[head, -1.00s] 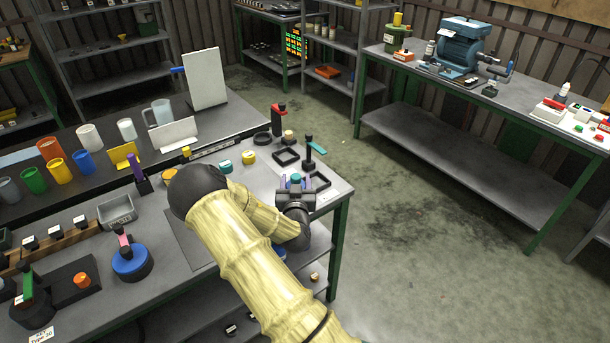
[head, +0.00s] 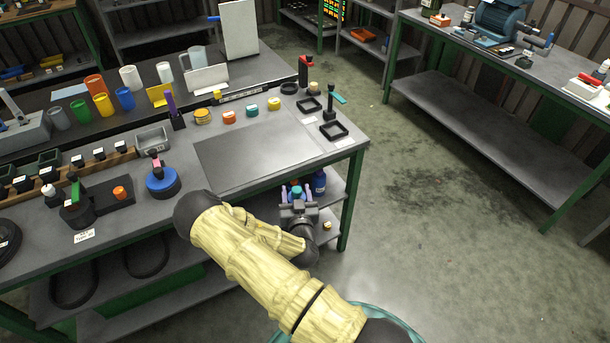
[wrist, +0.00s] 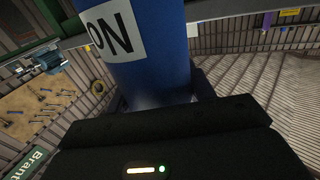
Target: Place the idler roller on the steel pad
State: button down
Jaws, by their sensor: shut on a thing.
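My gripper (head: 296,190), with lilac fingers, is in front of the near table edge, beside the lower shelf. It is shut on a blue cylinder (wrist: 150,55); the wrist view shows this large, with a white label lettered in black, and its teal top (head: 297,191) shows between the fingers in the head view. I cannot tell from its look whether it is the idler roller. The fingers hide its lower part. A flat grey plate (head: 250,160), likely the steel pad, lies bare on the table behind my gripper.
Small orange (head: 229,117), teal (head: 252,110) and yellow (head: 274,104) pieces line the plate's back. Black square frames (head: 334,130) and a dark post stand at right. A blue-topped round part (head: 162,180) stands left. A blue bottle (head: 319,183) is on the lower shelf.

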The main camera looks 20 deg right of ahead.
jog(key=s+a+f+n+y, duration=0.3)
jog(key=s+a+f, duration=0.3)
jog(key=s+f, duration=0.2)
jog(key=shift+f+t+y+b, duration=0.3)
jog(key=shift+f+y, duration=0.1)
jog(key=shift+y, duration=0.3)
